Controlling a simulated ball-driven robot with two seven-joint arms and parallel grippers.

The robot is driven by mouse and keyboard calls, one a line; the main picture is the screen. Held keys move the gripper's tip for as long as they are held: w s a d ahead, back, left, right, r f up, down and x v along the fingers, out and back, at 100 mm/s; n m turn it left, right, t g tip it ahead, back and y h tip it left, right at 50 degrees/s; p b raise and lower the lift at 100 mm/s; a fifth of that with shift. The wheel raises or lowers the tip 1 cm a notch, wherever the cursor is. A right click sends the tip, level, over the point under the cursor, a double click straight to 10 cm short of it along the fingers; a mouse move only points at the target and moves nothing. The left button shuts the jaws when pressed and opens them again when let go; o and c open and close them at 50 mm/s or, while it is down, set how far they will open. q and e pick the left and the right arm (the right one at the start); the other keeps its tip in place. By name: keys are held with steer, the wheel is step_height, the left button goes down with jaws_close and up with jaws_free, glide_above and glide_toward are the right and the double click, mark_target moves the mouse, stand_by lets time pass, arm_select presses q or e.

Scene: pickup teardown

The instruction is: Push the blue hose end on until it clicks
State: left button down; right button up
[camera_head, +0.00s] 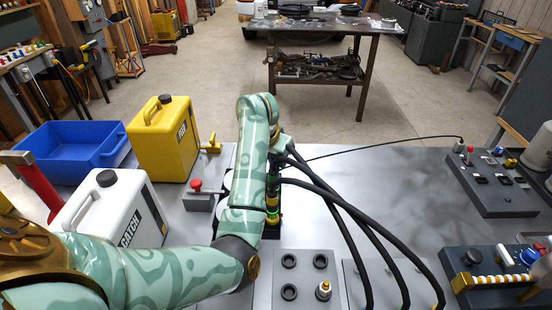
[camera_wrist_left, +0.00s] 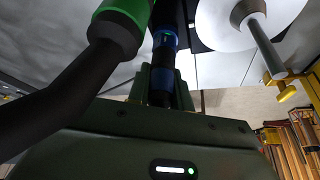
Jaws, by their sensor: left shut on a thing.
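The blue hose end (camera_wrist_left: 165,42) is a dark plug with a blue ring, in the upper middle of the wrist view. My left gripper (camera_wrist_left: 162,88) is shut around its dark lower part. Beside it a black hose with a green collar (camera_wrist_left: 124,12) runs down to the left. In the head view my left arm reaches to a dark upright stack of couplings with yellow and green bands (camera_head: 272,210). My forearm hides part of the stack and the gripper's fingertips. Whether the blue end is fully seated cannot be told. My right gripper is out of view.
Several black hoses (camera_head: 370,235) arc right from the stack. A white canister (camera_head: 115,215), yellow canister (camera_head: 165,140) and blue bin (camera_head: 75,145) stand left. A red-knobbed box (camera_head: 197,199) sits near my forearm.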

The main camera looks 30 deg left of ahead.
arm_select(q)
steer(key=shift+f, duration=0.1)
stand_by(0.3)
steer(key=c, duration=1.2)
jaws_free()
steer(key=shift+o, duration=0.2)
steer(key=p+v, duration=0.8)
steer(key=v, duration=0.8)
steer(key=shift+p, duration=0.4)
steer(key=shift+a+r, duration=0.1)
steer(key=shift+r, duration=0.25)
